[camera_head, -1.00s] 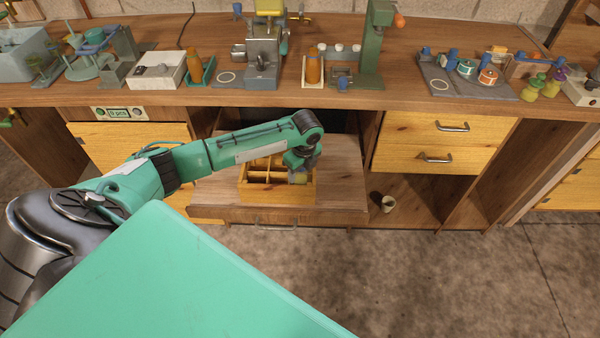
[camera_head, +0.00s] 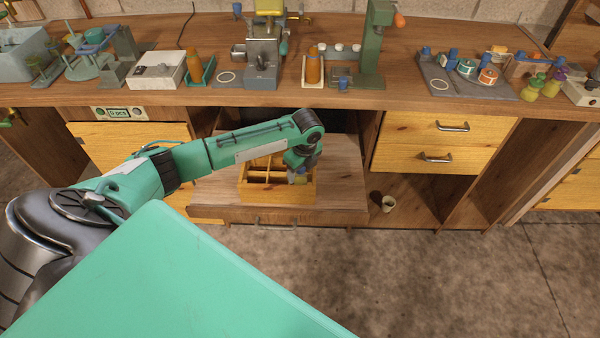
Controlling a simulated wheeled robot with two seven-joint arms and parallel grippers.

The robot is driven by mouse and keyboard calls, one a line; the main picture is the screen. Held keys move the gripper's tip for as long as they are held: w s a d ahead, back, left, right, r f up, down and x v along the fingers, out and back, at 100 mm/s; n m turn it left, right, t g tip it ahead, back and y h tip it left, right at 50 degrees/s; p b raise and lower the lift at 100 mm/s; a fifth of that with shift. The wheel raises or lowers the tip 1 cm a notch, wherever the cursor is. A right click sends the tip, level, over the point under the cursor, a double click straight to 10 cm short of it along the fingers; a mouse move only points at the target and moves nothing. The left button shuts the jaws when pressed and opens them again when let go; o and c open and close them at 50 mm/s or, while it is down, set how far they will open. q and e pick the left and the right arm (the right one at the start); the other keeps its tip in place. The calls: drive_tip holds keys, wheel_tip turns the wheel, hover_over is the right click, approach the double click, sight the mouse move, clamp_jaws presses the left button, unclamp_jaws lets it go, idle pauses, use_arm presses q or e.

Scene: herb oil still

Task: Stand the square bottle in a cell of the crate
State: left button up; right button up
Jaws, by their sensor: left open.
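The yellow wooden crate (camera_head: 277,195) with dividers stands on the pulled-out drawer board under the bench. My left gripper (camera_head: 298,177) points down at the crate's right end, over or just inside a right-hand cell, and is open. A small patch of greyish and yellowish colour shows at its fingertips. It is too small to tell whether this is the square bottle, and no square bottle can be clearly made out. The crate's left cells look empty. My right gripper is not in view.
The drawer board (camera_head: 340,185) is clear to the right of the crate. A small cup (camera_head: 388,203) stands in the open bay to the right. The bench (camera_head: 220,95) above holds amber bottles (camera_head: 313,67) on stands, a green press (camera_head: 374,45) and trays.

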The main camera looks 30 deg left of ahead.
use_arm(q)
drive_tip(key=r, duration=0.7)
drive_tip(key=d+r, duration=0.1)
drive_tip(key=r, duration=0.2)
drive_tip(key=shift+s+d+r, duration=0.1)
drive_tip(key=shift+s+r, duration=0.05)
